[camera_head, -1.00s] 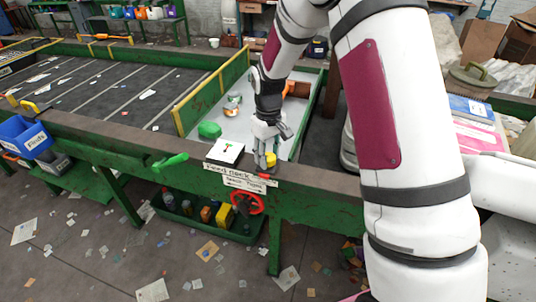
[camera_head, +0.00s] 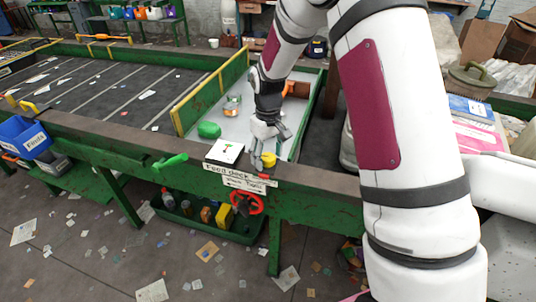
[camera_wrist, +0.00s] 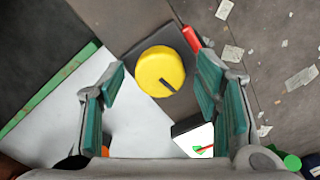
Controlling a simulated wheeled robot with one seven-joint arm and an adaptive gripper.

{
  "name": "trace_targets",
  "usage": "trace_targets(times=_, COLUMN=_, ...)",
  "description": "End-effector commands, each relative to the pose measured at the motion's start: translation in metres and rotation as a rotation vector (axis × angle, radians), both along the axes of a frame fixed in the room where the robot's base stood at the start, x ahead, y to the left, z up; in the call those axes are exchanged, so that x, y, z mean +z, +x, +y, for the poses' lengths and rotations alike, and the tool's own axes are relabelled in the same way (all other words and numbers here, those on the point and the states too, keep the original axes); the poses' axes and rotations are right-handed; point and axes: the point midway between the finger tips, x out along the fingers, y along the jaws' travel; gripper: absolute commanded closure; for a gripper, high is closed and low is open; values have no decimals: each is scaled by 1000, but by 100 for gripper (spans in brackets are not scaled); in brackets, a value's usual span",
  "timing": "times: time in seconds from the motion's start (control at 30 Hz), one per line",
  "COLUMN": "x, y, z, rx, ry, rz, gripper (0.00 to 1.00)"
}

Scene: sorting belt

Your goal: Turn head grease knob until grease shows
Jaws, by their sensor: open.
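The yellow round knob (camera_head: 268,160) sits on the green frame's edge at the end of the pale deck. In the wrist view the knob (camera_wrist: 160,72) has a black line across its rim and sits on a dark plate. My gripper (camera_head: 262,150) is just above and beside it. In the wrist view the open fingers (camera_wrist: 160,85) are spread either side of the knob, with gaps between them and it. A small red piece (camera_wrist: 191,38) lies beside the knob. I cannot make out any grease.
A white card with a green and red mark (camera_head: 225,151) is left of the knob. A green lump (camera_head: 209,130) and a can (camera_head: 232,104) lie on the deck. A blue bin (camera_head: 25,137) hangs at left.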

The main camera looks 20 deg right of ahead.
Motion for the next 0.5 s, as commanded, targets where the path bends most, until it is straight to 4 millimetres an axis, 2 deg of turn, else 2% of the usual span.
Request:
trace_targets(times=0.17, x=16, y=1, z=0, rx=0, ry=0, rz=-4, gripper=42)
trace_targets(times=0.5, x=83, y=1, z=0, rx=0, ry=0, rz=-4, gripper=42)
